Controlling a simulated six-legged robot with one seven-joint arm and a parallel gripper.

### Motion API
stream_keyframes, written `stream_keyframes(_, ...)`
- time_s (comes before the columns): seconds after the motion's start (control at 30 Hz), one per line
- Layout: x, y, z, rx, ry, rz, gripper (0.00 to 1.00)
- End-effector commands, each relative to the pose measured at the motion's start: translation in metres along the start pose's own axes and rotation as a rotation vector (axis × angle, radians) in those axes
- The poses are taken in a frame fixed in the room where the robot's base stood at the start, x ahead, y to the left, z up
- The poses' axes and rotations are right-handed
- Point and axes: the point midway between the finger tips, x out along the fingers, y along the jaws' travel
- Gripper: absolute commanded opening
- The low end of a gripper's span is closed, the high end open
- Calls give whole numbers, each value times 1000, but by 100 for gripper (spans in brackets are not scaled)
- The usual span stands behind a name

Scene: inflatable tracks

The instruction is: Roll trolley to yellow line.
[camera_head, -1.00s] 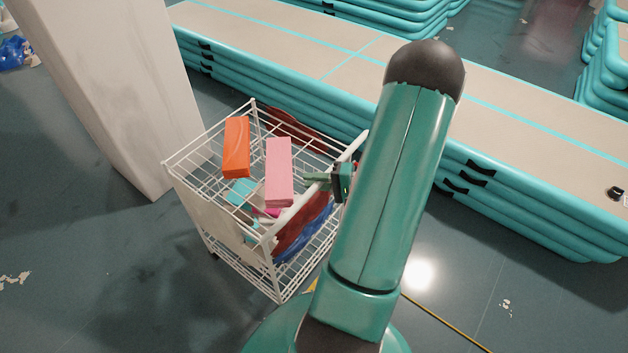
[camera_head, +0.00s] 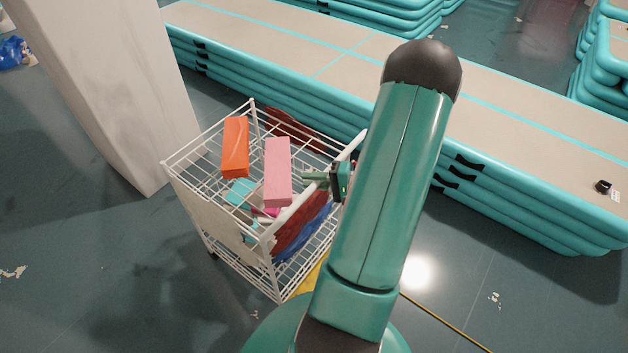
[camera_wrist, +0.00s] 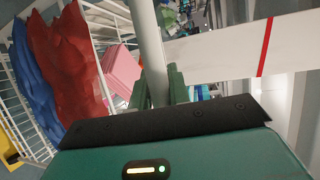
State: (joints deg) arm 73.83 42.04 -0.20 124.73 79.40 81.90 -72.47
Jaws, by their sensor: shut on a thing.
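The white wire trolley (camera_head: 204,229) stands upright on the floor, left of my arm in the head view. It carries an orange block (camera_head: 236,147), a pink block (camera_head: 278,172) and red and blue items lower down. My gripper (camera_head: 318,178) is shut on the trolley's handle bar (camera_head: 345,148). In the wrist view the white bar (camera_wrist: 149,52) passes between the fingers of my gripper (camera_wrist: 160,88). A yellow line (camera_head: 445,325) runs along the floor at the lower right. Part of the handle and trolley is hidden behind my arm.
A pale pillar (camera_head: 105,85) stands close to the trolley's left. A stacked teal inflatable track (camera_head: 480,175) runs behind it, with a small black object (camera_head: 603,187) on top. Open floor (camera_head: 90,270) lies at the lower left.

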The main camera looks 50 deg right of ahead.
Motion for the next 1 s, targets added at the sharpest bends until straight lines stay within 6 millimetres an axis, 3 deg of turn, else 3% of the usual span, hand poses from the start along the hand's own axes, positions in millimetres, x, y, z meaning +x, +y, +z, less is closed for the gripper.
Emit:
stream_keyframes(0.2, 0, 0, 0, 1, 2, 1, 0)
stream_keyframes(0.23, 0, 0, 0, 1, 2, 1, 24)
stream_keyframes(0.3, 0, 0, 0, 1, 1, 0, 38)
stream_keyframes(0.33, 0, 0, 0, 1, 1, 0, 40)
stream_keyframes(0.73, -11, 1, 0, 0, 3, 0, 40)
stream_keyframes(1.0, -63, 1, 0, 1, 5, 1, 40)
